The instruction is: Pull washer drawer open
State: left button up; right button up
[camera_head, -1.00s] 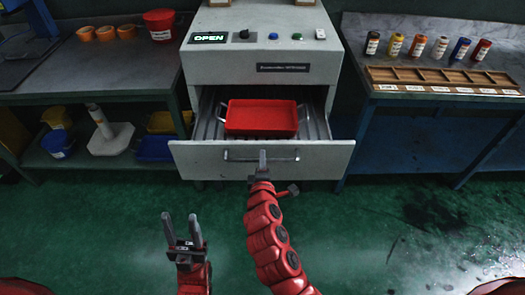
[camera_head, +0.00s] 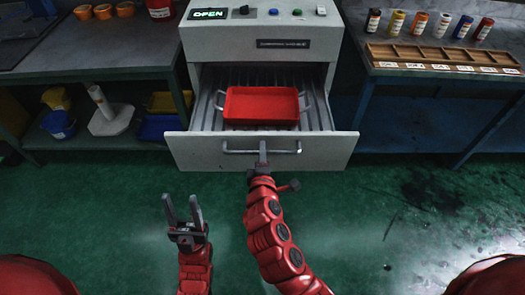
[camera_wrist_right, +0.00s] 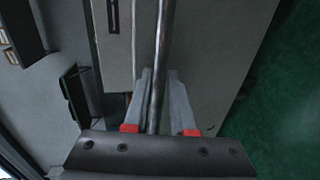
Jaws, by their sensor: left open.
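The washer (camera_head: 265,52) is a grey machine with a lit OPEN sign. Its drawer (camera_head: 205,150) is pulled out in front of it, with a red tray (camera_head: 262,107) lying inside on the slats. The metal bar handle (camera_head: 285,150) runs across the drawer front. My right gripper (camera_head: 262,150) is at the middle of this handle; the right wrist view shows its fingers (camera_wrist_right: 158,100) closed on either side of the bar (camera_wrist_right: 163,40). My left gripper (camera_head: 182,208) is open and empty, low and left of the drawer, above the floor.
A left bench (camera_head: 90,60) holds orange rings and a red container, with bins and a white stand on its lower shelf. A right bench (camera_head: 400,90) holds several coloured canisters and a wooden rack (camera_head: 445,60). The green floor before the drawer is clear.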

jog(key=shift+o, duration=1.3)
jog(key=shift+s, duration=0.35)
jog(key=p+v, duration=0.3)
jog(key=v, duration=1.3)
jog(key=shift+s, duration=0.3)
jog(key=shift+a+r, duration=0.1)
